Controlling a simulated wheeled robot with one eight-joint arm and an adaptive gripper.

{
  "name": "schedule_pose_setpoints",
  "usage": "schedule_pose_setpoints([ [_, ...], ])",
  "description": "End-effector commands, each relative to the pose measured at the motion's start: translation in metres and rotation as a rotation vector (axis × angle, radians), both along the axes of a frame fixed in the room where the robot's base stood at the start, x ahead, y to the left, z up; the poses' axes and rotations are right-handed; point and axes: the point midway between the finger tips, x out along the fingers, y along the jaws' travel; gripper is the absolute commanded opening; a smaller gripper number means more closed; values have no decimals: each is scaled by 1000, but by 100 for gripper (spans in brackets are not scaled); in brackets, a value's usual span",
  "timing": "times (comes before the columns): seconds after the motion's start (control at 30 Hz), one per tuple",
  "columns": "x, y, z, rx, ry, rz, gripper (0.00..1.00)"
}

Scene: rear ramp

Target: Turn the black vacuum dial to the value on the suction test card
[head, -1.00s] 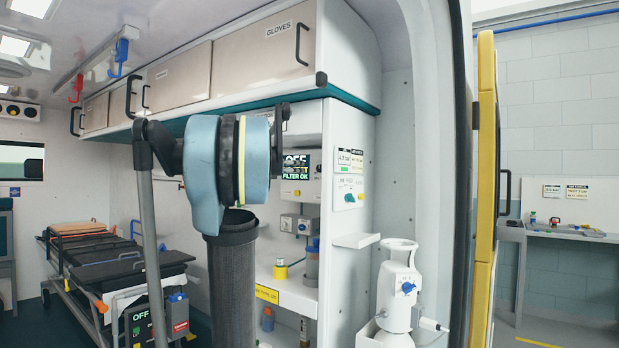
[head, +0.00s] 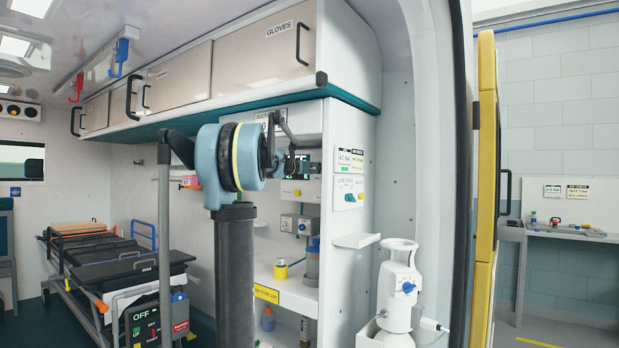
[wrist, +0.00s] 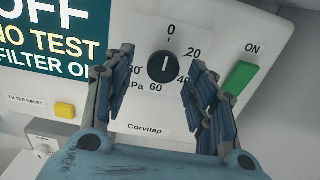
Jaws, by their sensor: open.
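The black vacuum dial (wrist: 164,69) is on a white panel in the wrist view. Its white mark points up, about at 0; the printed scale shows 0, 20, 40, 60 and a partly covered number, with kPa. My gripper (wrist: 161,66) is open, one finger on each side of the dial in the picture. I cannot tell whether the fingers touch it. In the head view my gripper (head: 291,163) is at the panel and hides the dial. Small cards (head: 350,160) hang on the side wall; their print is too small to read surely.
A green ON switch (wrist: 241,78) is right of the dial. A yellow FILTER RESET button (wrist: 65,110) and a screen (wrist: 58,40) reading OFF and NO TEST are left. An overhead cabinet (head: 240,62) hangs above. More cards (head: 565,191) hang above the far bench.

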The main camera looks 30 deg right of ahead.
Motion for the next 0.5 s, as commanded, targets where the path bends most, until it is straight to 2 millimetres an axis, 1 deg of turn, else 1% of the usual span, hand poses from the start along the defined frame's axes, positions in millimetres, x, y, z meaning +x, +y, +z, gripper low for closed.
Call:
schedule_pose_setpoints([
  [0.13,3,-8,0,0,0,-1,51],
  [0.43,3,-10,0,0,0,-1,51],
  [0.47,3,-10,0,0,0,-1,47],
  [0.5,3,-10,0,0,0,-1,38],
])
